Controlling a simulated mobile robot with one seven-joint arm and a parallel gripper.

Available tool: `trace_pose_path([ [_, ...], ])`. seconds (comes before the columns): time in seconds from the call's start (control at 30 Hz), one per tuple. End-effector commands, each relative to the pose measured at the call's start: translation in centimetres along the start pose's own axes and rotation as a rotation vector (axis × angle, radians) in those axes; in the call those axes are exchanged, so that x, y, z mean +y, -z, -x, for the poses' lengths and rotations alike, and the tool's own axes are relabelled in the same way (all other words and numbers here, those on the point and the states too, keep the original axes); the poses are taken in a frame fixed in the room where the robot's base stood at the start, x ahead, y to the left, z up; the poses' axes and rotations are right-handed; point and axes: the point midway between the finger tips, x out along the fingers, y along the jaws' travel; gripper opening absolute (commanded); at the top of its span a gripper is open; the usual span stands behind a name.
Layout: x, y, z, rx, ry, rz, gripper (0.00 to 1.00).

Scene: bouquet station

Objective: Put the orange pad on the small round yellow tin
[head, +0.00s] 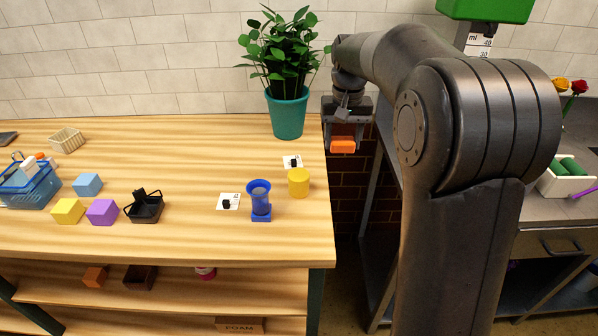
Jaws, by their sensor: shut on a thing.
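My gripper (343,134) is shut on the orange pad (343,146), which hangs below its fingers. In the head view they appear just right of the wooden table's right edge, above the height of the tabletop. The small round yellow tin (298,183) stands upright near the table's right edge, lower and to the left of the pad in the picture. The pad and the tin are apart. The tin's top looks bare.
A blue vase-like holder (260,200) stands left of the tin. A potted plant (288,110) is behind it. White cards with black clips (292,162) lie nearby. Purple (102,212), yellow (68,211) and blue (87,185) blocks sit farther left. The middle of the wooden table (190,165) is clear.

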Motion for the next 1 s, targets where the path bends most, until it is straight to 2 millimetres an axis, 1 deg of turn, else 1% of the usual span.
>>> trace_pose_path([
  [0.3,-6.6,2.0,-4.2,-0.004,-0.001,0.007,0.32],
  [0.4,-8.5,2.6,-5.3,-0.003,-0.001,0.006,0.32],
  [0.5,-9.8,3.1,-6.2,-0.002,-0.001,0.003,0.32],
  [0.6,-10.5,3.3,-6.6,-0.001,0.0,0.003,0.32],
  [0.73,-10.7,3.3,-7.3,-0.003,-0.001,0.002,0.32],
  [0.9,-10.7,3.3,-9.8,-0.004,-0.001,0.002,0.32],
  [1.0,-10.7,3.3,-10.7,-0.002,0.0,0.002,0.32],
])
